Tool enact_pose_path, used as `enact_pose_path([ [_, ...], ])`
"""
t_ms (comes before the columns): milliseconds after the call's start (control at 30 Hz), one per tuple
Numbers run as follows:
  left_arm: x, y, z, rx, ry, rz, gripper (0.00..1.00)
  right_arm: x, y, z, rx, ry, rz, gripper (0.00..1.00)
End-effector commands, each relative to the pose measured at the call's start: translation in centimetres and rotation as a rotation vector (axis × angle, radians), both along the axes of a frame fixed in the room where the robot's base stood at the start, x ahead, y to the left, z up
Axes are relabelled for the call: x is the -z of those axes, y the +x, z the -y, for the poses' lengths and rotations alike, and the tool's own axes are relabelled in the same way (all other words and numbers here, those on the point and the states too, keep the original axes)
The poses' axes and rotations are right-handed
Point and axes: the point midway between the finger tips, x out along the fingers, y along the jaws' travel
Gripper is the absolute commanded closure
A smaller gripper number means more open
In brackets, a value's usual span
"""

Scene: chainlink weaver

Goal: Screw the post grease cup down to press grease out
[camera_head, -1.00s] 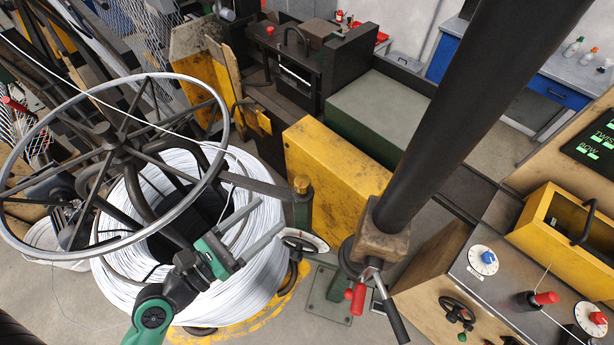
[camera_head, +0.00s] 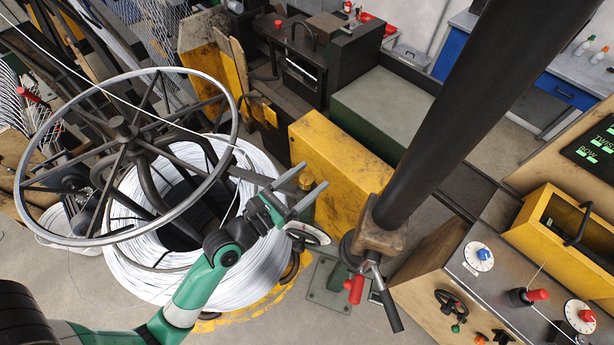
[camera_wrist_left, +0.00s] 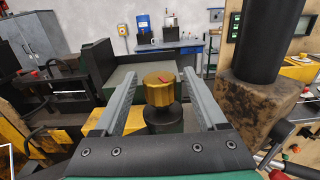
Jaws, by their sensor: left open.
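The post grease cup is a small round brass cap with a red mark on top. In the left wrist view the brass cup (camera_wrist_left: 158,92) stands upright on a dark neck, midway between my fingers. My left gripper (camera_head: 312,176) is open, with one finger on each side of the cup. In the wrist view both fingers of the left gripper (camera_wrist_left: 160,75) look apart from the cup, with a gap on each side. My right gripper is not in view.
A large wire coil (camera_head: 240,270) under a spoked wheel (camera_head: 122,130) stands left of the post. A yellow machine block (camera_head: 340,160) is just behind it. A thick black column (camera_head: 450,110) with a red-handled lever (camera_head: 355,289) stands to the right, before the control panel (camera_head: 490,290).

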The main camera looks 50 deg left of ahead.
Motion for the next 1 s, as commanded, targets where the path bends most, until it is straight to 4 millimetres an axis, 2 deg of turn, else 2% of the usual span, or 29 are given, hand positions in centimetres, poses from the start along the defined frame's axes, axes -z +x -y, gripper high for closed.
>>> enact_pose_path([
  [133, 0.0, 0.0, 0.0, 0.000, 0.000, 0.000, 0.28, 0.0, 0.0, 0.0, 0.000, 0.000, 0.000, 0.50],
  [533, 0.0, -0.1, 0.0, 0.000, 0.000, 0.000, 1.00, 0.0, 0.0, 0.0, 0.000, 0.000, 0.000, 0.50],
  [733, 0.2, 0.0, -0.1, 0.005, -0.003, -0.003, 1.00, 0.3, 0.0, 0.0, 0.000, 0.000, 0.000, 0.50],
  [1000, 0.7, 0.1, -0.4, 0.127, -0.006, -0.013, 1.00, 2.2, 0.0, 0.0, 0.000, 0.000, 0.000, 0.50],
])
